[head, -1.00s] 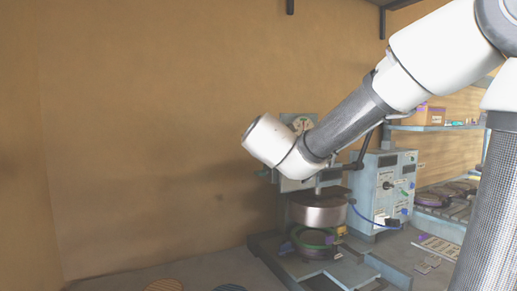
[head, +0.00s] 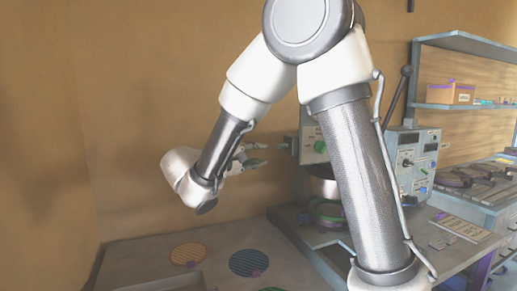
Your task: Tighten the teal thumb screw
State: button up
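The press (head: 310,131) stands right of centre, partly hidden behind my arm. A round green knob (head: 320,146) shows on its upper plate. A small greyish-green piece (head: 285,146) sticks out at the plate's left side. I cannot tell for sure which of these is the teal thumb screw. My gripper (head: 266,154) is left of the press head at about the same picture height, its fingers pointing right. The fingers look apart with nothing between them. A gap shows between the fingertips and the press.
A grey control box (head: 411,160) with a dark lever (head: 398,95) stands to the right. A shelf (head: 465,106) carries a cardboard box (head: 451,94). An orange disc (head: 188,253) and a dark blue disc (head: 248,263) lie on the table at front left.

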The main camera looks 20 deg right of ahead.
aim_at(277, 147)
jog(key=shift+m+g+h, duration=0.4)
jog(key=shift+h, duration=0.1)
jog(key=x, duration=0.5)
jog(key=s+r+x, duration=0.1)
jog(key=x, duration=0.2)
jog(key=shift+s+d+r, duration=0.1)
jog(key=shift+d, duration=0.1)
grip_shut()
